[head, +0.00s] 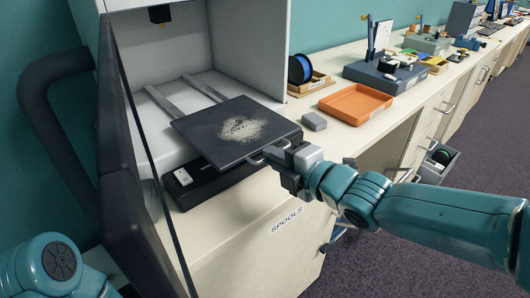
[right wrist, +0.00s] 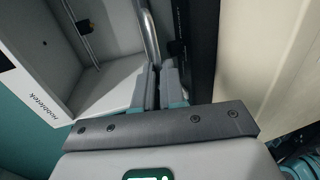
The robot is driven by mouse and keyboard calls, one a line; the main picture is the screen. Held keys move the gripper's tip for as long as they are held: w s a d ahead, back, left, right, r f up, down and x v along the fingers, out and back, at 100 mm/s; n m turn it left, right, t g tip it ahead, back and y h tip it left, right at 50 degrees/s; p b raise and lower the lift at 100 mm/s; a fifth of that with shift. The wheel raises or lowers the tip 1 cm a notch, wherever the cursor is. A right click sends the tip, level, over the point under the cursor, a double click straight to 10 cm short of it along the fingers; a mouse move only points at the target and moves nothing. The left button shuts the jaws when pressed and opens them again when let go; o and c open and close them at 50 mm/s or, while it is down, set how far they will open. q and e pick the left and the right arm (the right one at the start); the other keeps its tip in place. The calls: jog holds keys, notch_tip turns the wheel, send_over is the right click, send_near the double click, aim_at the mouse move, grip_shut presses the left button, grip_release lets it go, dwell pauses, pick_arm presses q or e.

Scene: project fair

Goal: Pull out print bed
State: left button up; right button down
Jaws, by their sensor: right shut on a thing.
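The print bed (head: 205,130) is a dark square plate with a pale worn patch in the middle. It sits forward on two grey rails (head: 165,101) and its front overhangs the printer's black control strip (head: 205,185). A metal loop handle (head: 256,160) is on its front edge. My right gripper (head: 284,160) is shut on this handle at the bed's front right. In the right wrist view my fingers (right wrist: 160,88) close at the end of a metal bar (right wrist: 150,38). Only part of my left arm shows at the lower left; its gripper is out of view.
The white printer housing (head: 245,45) stands behind, its dark door (head: 128,150) open at the left. To the right on the counter are a small grey box (head: 314,121), an orange tray (head: 355,104) and a blue spool (head: 300,69). A drawer (head: 437,163) stands open farther right.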

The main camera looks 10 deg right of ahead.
jog(key=shift+s+d, duration=0.1)
jog(key=shift+s, duration=0.05)
jog(key=c, duration=1.5)
grip_release()
jog(key=p+v, duration=0.4)
jog(key=v, duration=1.2)
jog(key=shift+s, duration=0.15)
jog(key=shift+r, duration=0.1)
